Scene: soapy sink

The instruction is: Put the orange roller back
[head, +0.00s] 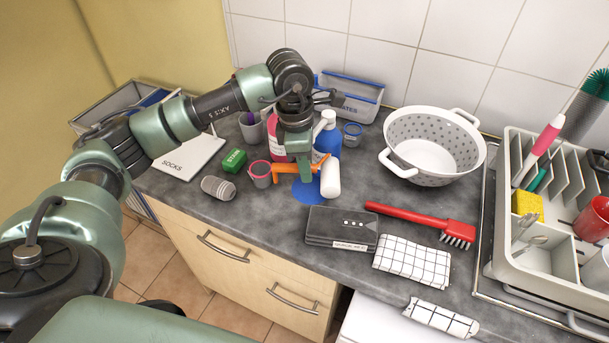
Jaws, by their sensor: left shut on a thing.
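The orange roller (285,169) has an orange handle and a white roller head (331,178) at its right end. My left gripper (305,168) reaches down from above and is shut on the orange part. A flat blue patch (307,193) lies on the grey worktop just below and in front of it. I cannot tell whether the roller touches the worktop. My right gripper is out of view.
A pink cup (261,175), a blue bottle (327,142) and a pink bottle (276,140) stand close around the gripper. A black case (341,229) lies in front, with a red brush (407,215) to its right. A white colander (440,150) stands further right.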

